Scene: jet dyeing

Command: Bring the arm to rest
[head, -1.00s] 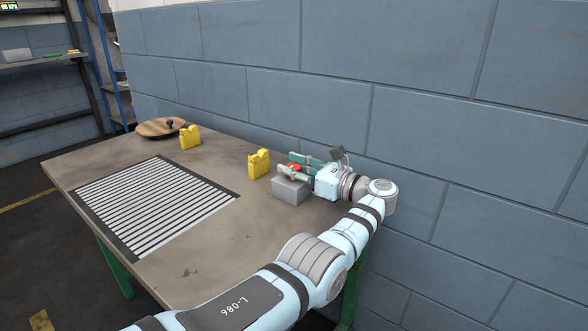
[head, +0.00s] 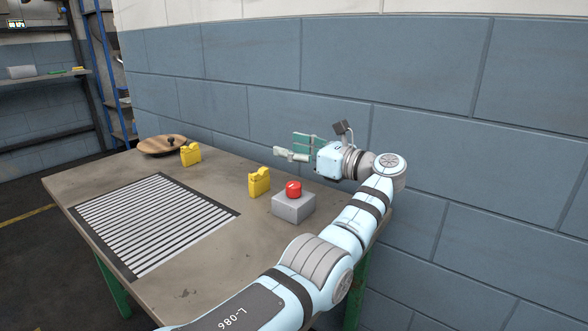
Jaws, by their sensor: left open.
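My left arm reaches in from the bottom of the head view and along the table's right side. My left gripper (head: 291,147) is open and empty, in the air above the table's far right part, its fingers pointing left. Below it stands a grey box with a red button (head: 294,189) on top. The gripper is clear of the button, with a visible gap between them. My right gripper is not in view.
A blue block wall (head: 450,130) stands close behind the table and the arm.

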